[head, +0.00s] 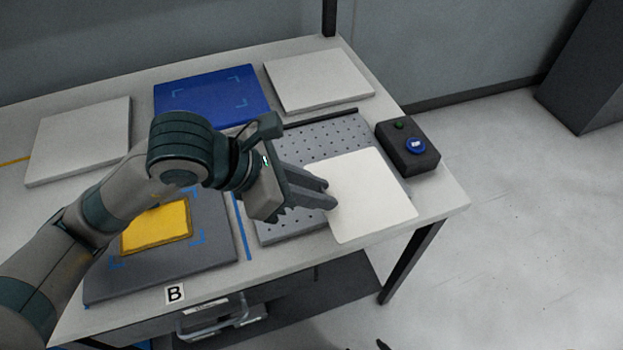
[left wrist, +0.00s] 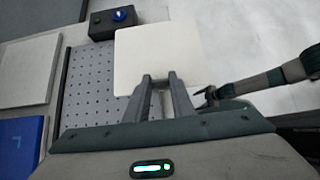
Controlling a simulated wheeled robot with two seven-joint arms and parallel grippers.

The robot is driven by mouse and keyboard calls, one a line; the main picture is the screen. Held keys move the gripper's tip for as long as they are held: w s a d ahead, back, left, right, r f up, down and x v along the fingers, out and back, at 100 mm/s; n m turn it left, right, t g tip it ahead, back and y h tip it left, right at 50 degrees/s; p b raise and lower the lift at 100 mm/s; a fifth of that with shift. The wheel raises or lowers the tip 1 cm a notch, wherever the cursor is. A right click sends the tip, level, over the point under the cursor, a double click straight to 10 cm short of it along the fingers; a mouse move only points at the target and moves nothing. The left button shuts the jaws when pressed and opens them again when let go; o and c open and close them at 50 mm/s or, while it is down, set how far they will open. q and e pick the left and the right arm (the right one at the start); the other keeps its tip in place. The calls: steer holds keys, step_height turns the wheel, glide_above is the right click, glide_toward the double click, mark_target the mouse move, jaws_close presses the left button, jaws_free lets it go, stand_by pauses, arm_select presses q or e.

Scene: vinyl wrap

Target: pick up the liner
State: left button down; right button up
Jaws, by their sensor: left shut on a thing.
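The liner (head: 372,195) is a thin white square sheet with rounded corners, over the right part of the grey perforated plate (head: 290,150). My left gripper (head: 325,195) is shut on the liner's left edge. In the left wrist view, the liner (left wrist: 158,52) extends out beyond the fingertips (left wrist: 158,80). I cannot tell how far above the plate it is. My right gripper (left wrist: 207,97) shows small and dark at the right of the left wrist view; its jaw state is unclear.
A yellow piece (head: 157,228) lies on a dark mat (head: 215,245) marked B. A blue mat (head: 195,97) and white panels (head: 318,82) are at the back.

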arm_select(q)
steer(key=shift+s+d+r+p, duration=0.2)
steer(key=shift+s+r+p, duration=0.3)
steer(key=shift+s+p, duration=0.25)
arm_select(e)
steer(key=s+d+f+g, duration=0.1)
steer(key=s+d, duration=0.1)
steer(key=s, duration=0.3)
steer(key=shift+s+f+g+h, duration=0.3)
steer(key=shift+s+f, duration=0.05)
steer(key=shift+d, duration=0.1)
